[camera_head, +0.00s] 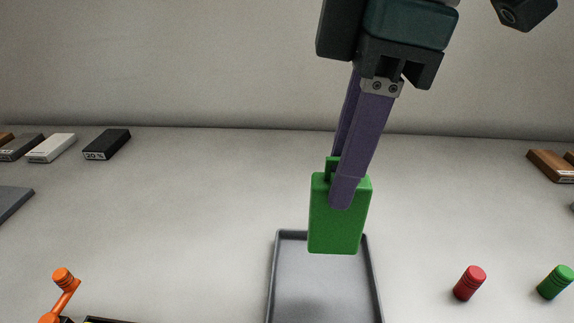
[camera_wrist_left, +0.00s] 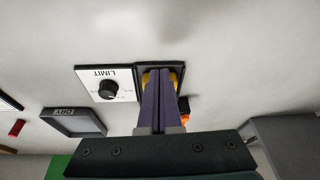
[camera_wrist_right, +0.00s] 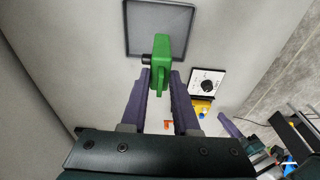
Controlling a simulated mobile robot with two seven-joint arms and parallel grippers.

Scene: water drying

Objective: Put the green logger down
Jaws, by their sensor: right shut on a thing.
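The green logger (camera_head: 335,228) is a bright green block with a small stub on top. My right gripper (camera_head: 342,190) is shut on its upper part and holds it upright in the head view. The logger's lower end overlaps the far edge of a grey rimmed tray (camera_head: 320,295) in that view; it looks held above the tray. The right wrist view shows the logger (camera_wrist_right: 161,62) between the fingertips, with the tray (camera_wrist_right: 158,30) beyond. My left gripper (camera_wrist_left: 163,75) is outside the head view; its fingers are together over a black and yellow fixture.
A red cylinder (camera_head: 469,283) and a green cylinder (camera_head: 556,282) stand right of the tray. An orange lever (camera_head: 62,290) is at front left. White (camera_head: 52,148) and black (camera_head: 107,144) blocks lie at back left. A LIMIT dial panel (camera_wrist_left: 107,88) is beside the left fingers.

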